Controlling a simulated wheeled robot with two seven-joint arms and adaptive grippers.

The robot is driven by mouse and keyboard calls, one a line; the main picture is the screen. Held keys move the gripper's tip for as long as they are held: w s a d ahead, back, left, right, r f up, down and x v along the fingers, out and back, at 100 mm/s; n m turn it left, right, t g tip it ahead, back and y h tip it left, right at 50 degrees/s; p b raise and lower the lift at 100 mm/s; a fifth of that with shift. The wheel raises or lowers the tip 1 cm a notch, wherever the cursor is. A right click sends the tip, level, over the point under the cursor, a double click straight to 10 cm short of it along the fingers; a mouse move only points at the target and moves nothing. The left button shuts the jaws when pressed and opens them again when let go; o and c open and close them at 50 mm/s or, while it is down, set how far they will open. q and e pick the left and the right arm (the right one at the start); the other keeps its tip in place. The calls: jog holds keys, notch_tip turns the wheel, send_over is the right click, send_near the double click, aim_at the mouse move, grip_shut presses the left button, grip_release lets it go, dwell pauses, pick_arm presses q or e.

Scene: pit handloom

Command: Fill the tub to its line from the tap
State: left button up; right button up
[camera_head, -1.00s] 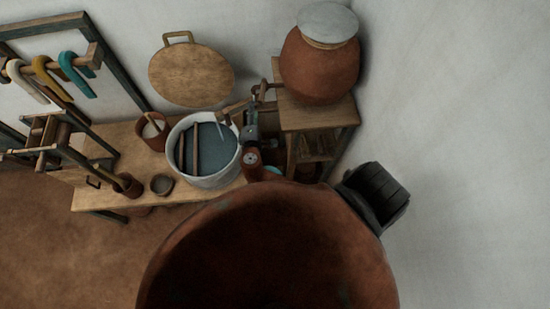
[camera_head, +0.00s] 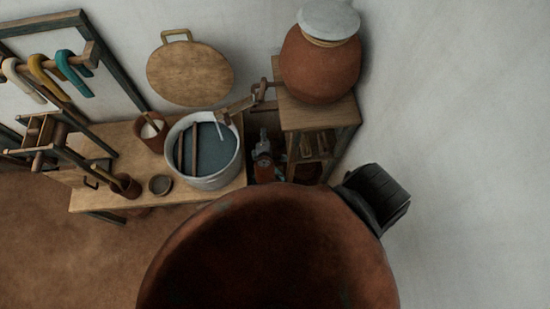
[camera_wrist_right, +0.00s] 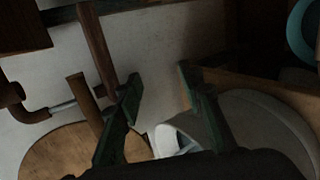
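The white-rimmed tub (camera_head: 234,168) stands on the bench in the head view. It holds blue-grey liquid, with two brown bars at its left side; I cannot make out a fill line. The tap (camera_head: 258,92) comes off the clay pot (camera_head: 320,72), and its wooden spout (camera_head: 238,107) reaches over the tub. A thin pale streak, like running water, shows below the spout end. My right gripper (camera_head: 263,145) is right of the tub, below the tap and apart from it. In the wrist view its green fingers (camera_wrist_right: 160,98) are open and empty. My left gripper is out of view.
The pot stands on a wooden stand (camera_head: 318,115) at the right. A cup (camera_head: 151,132), a small bowl (camera_head: 160,185) and a wooden frame (camera_head: 50,135) are left of the tub. A round board (camera_head: 190,75) leans on the wall behind. Bare floor lies front left.

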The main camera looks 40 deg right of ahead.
jog(key=s+f+g+y, duration=0.1)
jog(key=s+f, duration=0.2)
jog(key=f, duration=0.3)
jog(key=s+f+m+g+b, duration=0.1)
jog(key=s+f, duration=0.2)
jog(key=f, duration=0.3)
jog(key=shift+s+d+f+y, duration=0.25)
jog(key=shift+s+d+y, duration=0.05)
jog(key=shift+d+y, duration=0.15)
